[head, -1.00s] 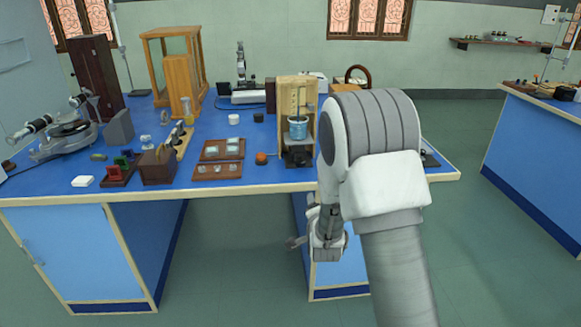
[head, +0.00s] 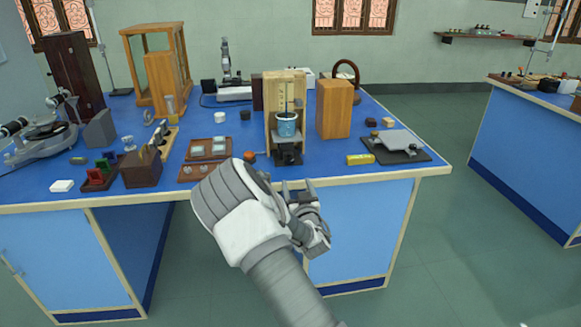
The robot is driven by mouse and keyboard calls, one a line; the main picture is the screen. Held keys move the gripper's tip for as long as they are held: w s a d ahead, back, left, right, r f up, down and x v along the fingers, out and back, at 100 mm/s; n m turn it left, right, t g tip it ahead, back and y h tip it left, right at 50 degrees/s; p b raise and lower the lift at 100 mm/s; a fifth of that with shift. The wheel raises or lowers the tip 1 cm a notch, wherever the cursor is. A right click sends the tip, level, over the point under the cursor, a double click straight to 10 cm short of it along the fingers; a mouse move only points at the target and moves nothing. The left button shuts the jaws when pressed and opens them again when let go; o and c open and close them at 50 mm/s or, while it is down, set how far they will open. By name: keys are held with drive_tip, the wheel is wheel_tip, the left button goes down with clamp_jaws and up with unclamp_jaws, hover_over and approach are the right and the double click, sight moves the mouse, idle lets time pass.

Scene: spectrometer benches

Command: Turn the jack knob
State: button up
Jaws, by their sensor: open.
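A small dark jack (head: 288,153) stands at the foot of an upright wooden stand (head: 270,117) near the bench's front edge. A blue beaker (head: 286,125) sits on a grey platform above it. The jack's knob is too small to make out clearly. My gripper (head: 298,187) is open and empty, in front of the bench edge and just below the jack in the picture. Its fingers point up toward the jack and do not appear to touch it. My arm comes in from the lower middle.
A wooden block (head: 334,108) stands right of the stand. Trays with glass pieces (head: 208,148) and an orange knob-like piece (head: 250,156) are on the left.

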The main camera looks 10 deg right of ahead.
sight(290, 162)
drive_tip(key=w+b, duration=0.1)
drive_tip(key=w, duration=1.1)
drive_tip(key=shift+b, duration=0.35)
clamp_jaws()
